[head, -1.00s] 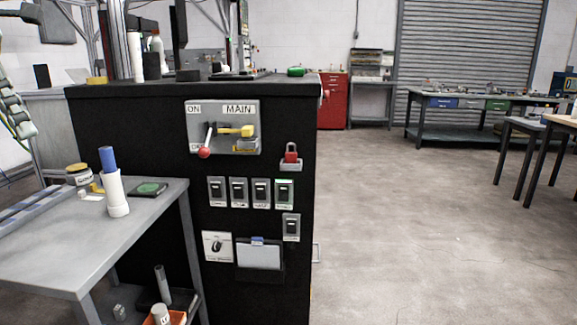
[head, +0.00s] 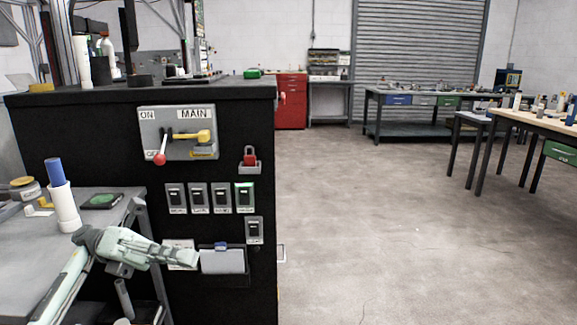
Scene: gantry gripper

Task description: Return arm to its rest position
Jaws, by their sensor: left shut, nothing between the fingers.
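My left gripper (head: 185,257) shows low in the head view. Its arm comes in from the lower left, passing in front of the grey side table. The gripper points right, in front of the lower part of the black cabinet (head: 105,215), and hides part of the dial plate there. Its fingers are shut with nothing between them. My right gripper is not in view.
The cabinet carries a MAIN switch panel (head: 177,133) with a red-knobbed lever, a red padlock (head: 249,160), several small switches and a document pocket (head: 222,262). The side table (head: 25,245) holds a white cylinder (head: 64,207). The floor (head: 400,230) on the right is clear.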

